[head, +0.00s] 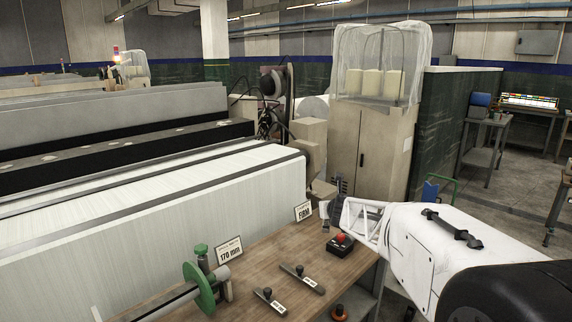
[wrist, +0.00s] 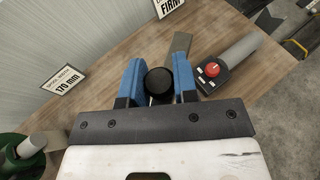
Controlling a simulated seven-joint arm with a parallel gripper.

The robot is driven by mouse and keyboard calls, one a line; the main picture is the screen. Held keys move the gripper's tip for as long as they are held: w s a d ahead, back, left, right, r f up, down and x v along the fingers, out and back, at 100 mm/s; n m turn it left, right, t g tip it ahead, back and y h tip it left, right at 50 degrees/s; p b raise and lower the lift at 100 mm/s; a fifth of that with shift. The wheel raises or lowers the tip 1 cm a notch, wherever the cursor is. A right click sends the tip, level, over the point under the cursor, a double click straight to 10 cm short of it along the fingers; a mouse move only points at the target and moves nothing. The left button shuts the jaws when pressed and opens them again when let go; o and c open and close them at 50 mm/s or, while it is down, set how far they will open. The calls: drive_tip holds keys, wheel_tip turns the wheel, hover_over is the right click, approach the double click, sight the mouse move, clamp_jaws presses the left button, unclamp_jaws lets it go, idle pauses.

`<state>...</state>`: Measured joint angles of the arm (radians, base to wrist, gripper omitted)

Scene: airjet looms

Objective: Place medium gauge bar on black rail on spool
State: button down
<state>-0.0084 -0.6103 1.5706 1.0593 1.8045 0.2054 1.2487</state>
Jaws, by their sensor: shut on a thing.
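My gripper (wrist: 158,85) has its blue fingers shut on the black knob (wrist: 157,82) of a gauge bar. A grey strip of that bar (wrist: 180,46) shows beyond the knob. In the head view my gripper (head: 335,213) is above the bench's far right end. Two other gauge bars with black knobs lie on the bench, one nearer (head: 269,299) and one farther (head: 302,276); their labels are too small to read. The spool with green flanges (head: 198,290) stands at the bench's left. Dark rails (head: 150,183) run along the white thread roll (head: 100,200) behind it.
A control box with a red button (head: 341,243) stands on the wooden bench (head: 262,256), below my gripper. A "170 mm" sign (head: 229,250) and a "FIRM" sign (head: 304,212) stand along the back edge.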

drive_tip(key=shift+d+r+m+t+h, duration=0.1)
drive_tip(key=shift+d+r+m+h, duration=0.4)
drive_tip(key=shift+d, duration=0.2)
drive_tip(key=shift+d+r+m+t+h, duration=0.1)
drive_tip(key=shift+d+r+m+h, duration=0.35)
drive_tip(key=shift+d, duration=0.3)
drive_tip(key=shift+d+r+m+t+h, duration=0.1)
drive_tip(key=shift+d+r+m+h, duration=0.3)
drive_tip(key=shift+d+h, duration=0.25)
drive_tip(key=shift+a+f, duration=0.1)
idle(1.4)
drive_tip(key=s+a+f+n+g+y, duration=0.4)
drive_tip(key=s+a+f+n+y, duration=0.1)
drive_tip(key=a, duration=0.5)
drive_tip(key=s+a+f+n+g+y, duration=0.4)
drive_tip(key=a+f+n+y, duration=0.3)
drive_tip(key=a, duration=0.3)
drive_tip(key=shift+s+a+f+n+g+y, duration=0.2)
drive_tip(key=shift+s+f+n+g+y, duration=0.15)
drive_tip(key=shift+s+f+n, duration=0.45)
drive_tip(key=shift+w, duration=0.15)
drive_tip(key=shift+f, duration=3.15)
drive_tip(key=shift+f, duration=0.1)
